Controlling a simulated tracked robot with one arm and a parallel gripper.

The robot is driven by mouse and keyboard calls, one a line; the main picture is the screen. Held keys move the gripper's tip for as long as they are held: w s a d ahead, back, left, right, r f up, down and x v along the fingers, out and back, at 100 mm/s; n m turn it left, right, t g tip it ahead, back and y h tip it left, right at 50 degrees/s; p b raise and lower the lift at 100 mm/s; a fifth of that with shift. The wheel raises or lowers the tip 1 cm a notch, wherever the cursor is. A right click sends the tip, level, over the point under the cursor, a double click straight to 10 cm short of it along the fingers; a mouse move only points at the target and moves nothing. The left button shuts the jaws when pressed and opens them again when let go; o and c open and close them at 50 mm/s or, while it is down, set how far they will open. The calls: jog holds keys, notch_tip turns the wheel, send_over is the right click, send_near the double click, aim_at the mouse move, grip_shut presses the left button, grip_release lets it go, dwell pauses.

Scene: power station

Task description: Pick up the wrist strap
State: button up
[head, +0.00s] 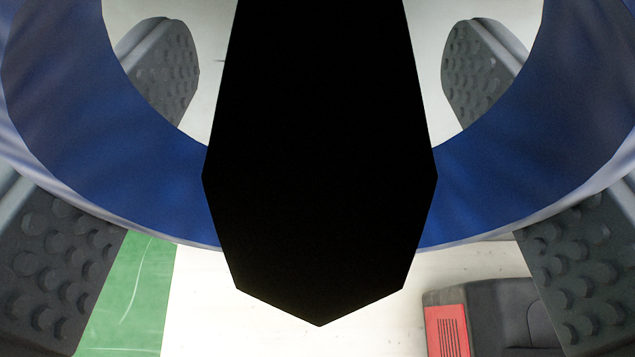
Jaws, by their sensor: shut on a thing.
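The wrist strap (510,180) is a wide blue band with a pale edge, curving very close to the camera across the upper part of the head view. My gripper (321,72) shows as grey fingers with bumpy dark pads on the left and right of the view. The fingers are shut on the strap, which lies across them and covers parts of both. A flat black shape (320,180) stands in the middle and hides the band's centre. I cannot tell whether it belongs to the strap.
Below is a pale, light surface (205,300). A green strip (135,290) with a thin light line lies at the lower left. A black object (498,305) with a red slotted part (447,330) is at the lower right, partly hidden by a finger.

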jog(key=shift+s+r, duration=0.5)
jog(key=shift+r, duration=0.1)
jog(key=r+p+v, duration=0.1)
jog(key=p+v, duration=0.1)
jog(key=v, duration=0.5)
jog(key=r+p+v, duration=0.1)
jog(key=p+v, duration=0.1)
jog(key=v, duration=0.5)
jog(key=shift+r, duration=0.35)
jog(key=shift+w, duration=0.15)
